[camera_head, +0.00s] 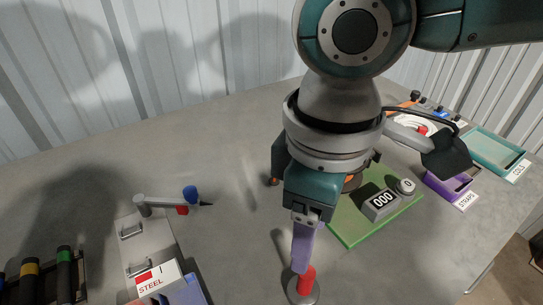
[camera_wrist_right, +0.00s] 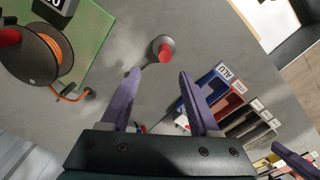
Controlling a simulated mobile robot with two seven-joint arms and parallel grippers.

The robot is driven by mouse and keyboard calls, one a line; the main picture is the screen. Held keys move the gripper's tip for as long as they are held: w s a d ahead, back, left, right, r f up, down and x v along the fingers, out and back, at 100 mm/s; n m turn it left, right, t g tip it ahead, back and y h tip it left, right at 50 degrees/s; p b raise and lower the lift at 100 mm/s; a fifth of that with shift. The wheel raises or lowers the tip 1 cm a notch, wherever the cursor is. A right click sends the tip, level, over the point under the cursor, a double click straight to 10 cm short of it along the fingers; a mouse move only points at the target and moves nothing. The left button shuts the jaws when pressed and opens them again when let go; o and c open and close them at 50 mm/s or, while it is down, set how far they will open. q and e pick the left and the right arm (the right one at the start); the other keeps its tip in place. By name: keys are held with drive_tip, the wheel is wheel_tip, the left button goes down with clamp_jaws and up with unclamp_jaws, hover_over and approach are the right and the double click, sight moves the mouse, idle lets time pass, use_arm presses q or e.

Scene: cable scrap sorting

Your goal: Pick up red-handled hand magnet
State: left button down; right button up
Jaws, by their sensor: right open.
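The hand magnet (camera_head: 307,279) stands upright on the grey table, its red handle rising from a round grey base, at the bottom of the head view. It also shows in the right wrist view (camera_wrist_right: 164,49), just beyond the fingertips and roughly centred between them. My right gripper (camera_head: 300,270) points down over the magnet; its purple finger partly overlaps the magnet in the head view. In the right wrist view the gripper (camera_wrist_right: 160,74) is open, with nothing between its fingers. My left gripper is not seen in the head view.
A green mat (camera_head: 348,236) with a scale (camera_head: 380,204) and a cable spool (camera_wrist_right: 32,55) lies beside the magnet. Labelled bins, including STEEL (camera_head: 157,281), stand on the other side. Purple (camera_head: 447,189) and teal (camera_head: 492,148) trays are at the far right.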

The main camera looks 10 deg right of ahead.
sight(307, 276)
wheel_tip(307, 276, down, 4)
drive_tip(key=shift+s+r, duration=0.1)
drive_tip(key=shift+r, duration=0.05)
drive_tip(key=f, duration=0.5)
drive_tip(key=shift+s+f, duration=0.2)
drive_tip(key=shift+s, duration=0.2)
clamp_jaws()
drive_tip(key=shift+r, duration=0.1)
